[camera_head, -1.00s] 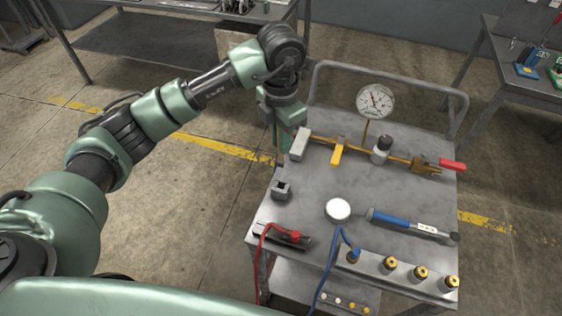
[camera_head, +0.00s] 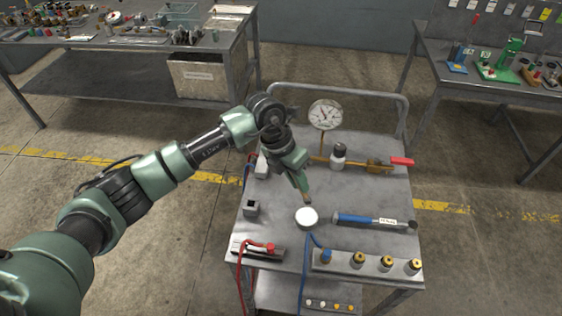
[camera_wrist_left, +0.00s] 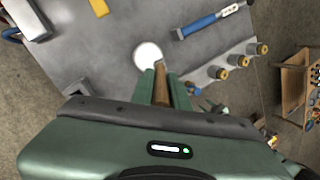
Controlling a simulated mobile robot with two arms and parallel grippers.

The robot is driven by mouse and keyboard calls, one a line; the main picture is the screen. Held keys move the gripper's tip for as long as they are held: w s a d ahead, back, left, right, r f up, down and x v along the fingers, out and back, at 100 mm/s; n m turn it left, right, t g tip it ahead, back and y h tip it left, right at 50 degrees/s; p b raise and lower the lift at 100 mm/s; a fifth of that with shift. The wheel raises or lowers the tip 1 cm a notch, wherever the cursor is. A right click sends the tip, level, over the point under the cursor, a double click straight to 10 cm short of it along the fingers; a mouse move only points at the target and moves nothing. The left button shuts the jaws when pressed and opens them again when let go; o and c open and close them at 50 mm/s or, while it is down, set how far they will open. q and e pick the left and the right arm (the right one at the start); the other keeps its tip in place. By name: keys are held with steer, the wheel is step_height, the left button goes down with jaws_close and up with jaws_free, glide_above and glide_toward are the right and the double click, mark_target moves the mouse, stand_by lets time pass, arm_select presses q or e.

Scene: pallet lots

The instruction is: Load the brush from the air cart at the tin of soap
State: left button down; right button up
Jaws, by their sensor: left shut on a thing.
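My left gripper (camera_head: 304,187) is shut on a slim brown brush (camera_head: 307,197), pointing down over the air cart (camera_head: 345,235). The brush's brown length also shows between the green fingers in the left wrist view (camera_wrist_left: 162,86); its bristles cannot be made out. The tin of soap (camera_head: 306,218) is round with a white top and stands on the cart just in front of the brush. In the wrist view the tin (camera_wrist_left: 147,54) lies just beyond the fingertips. I cannot tell whether brush and tin touch. My right gripper is not in view.
A pressure gauge (camera_head: 325,115) stands on a pipe with a red-handled valve (camera_head: 401,161) behind. A blue-handled tool (camera_head: 368,220) lies right of the tin. A small grey socket block (camera_head: 252,208) is at left; several brass fittings (camera_head: 387,263) line the front edge.

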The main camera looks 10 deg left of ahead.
arm_select(q)
steer(key=shift+d+f, duration=0.15)
steer(key=shift+f, duration=0.2)
step_height(320, 180, down, 2)
steer(key=shift+w+b, duration=0.15)
steer(key=shift+b, duration=0.5)
steer(key=shift+f+b, duration=1.05)
steer(key=shift+f, duration=0.85)
steer(key=shift+f+b, duration=0.6)
steer(key=shift+b, duration=0.05)
steer(key=shift+r+p, duration=2.05)
steer(key=shift+r, duration=1.5)
